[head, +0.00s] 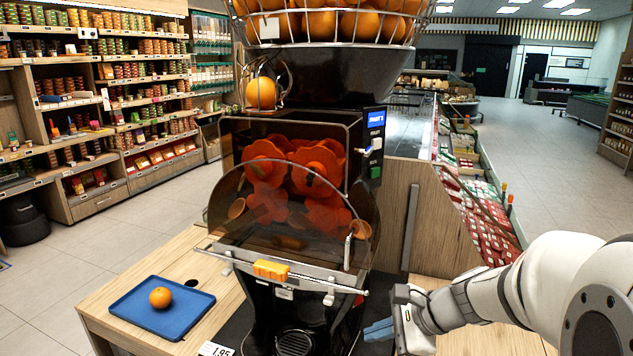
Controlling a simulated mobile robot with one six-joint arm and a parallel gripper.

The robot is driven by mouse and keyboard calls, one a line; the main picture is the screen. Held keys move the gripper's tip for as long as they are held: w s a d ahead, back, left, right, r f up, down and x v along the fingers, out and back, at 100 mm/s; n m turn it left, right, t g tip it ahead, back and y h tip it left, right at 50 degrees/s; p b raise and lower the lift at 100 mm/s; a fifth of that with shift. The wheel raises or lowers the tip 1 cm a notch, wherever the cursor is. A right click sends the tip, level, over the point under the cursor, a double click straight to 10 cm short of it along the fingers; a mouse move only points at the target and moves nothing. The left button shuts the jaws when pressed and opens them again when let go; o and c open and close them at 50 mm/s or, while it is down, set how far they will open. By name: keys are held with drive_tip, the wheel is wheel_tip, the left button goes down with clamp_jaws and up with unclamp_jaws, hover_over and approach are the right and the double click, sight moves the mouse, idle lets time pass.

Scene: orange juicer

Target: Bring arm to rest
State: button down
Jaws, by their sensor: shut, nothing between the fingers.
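My arm comes in from the right in the head view. My gripper (379,330) is low, to the right of the orange juicer (290,185), with its blue fingertips pointing left toward the machine's lower part. The fingers look shut with nothing held. A gap to the juicer is hard to judge from this view. The juicer's clear front cover is down over the red squeezing parts, and an orange handle (271,269) sits on its lower edge.
A blue tray (135,298) with one orange (160,297) lies on the wooden counter at the left. A wire basket of oranges (330,22) tops the juicer. A price card (216,349) stands at the counter front. A wooden panel (447,215) and produce displays stand behind my arm.

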drive_tip(key=s+d+r+n+g+h+p, duration=0.1)
drive_tip(key=s+d+r+n+h, duration=0.1)
drive_tip(key=s+n+h, duration=0.5)
drive_tip(key=shift+s+d+r+n+g+h+p, duration=0.2)
drive_tip(key=shift+s+d+n+g+h+p, duration=0.25)
drive_tip(key=shift+s+n, duration=3.35)
drive_tip(key=shift+w+d+n, duration=0.1)
drive_tip(key=shift+w+n, duration=0.9)
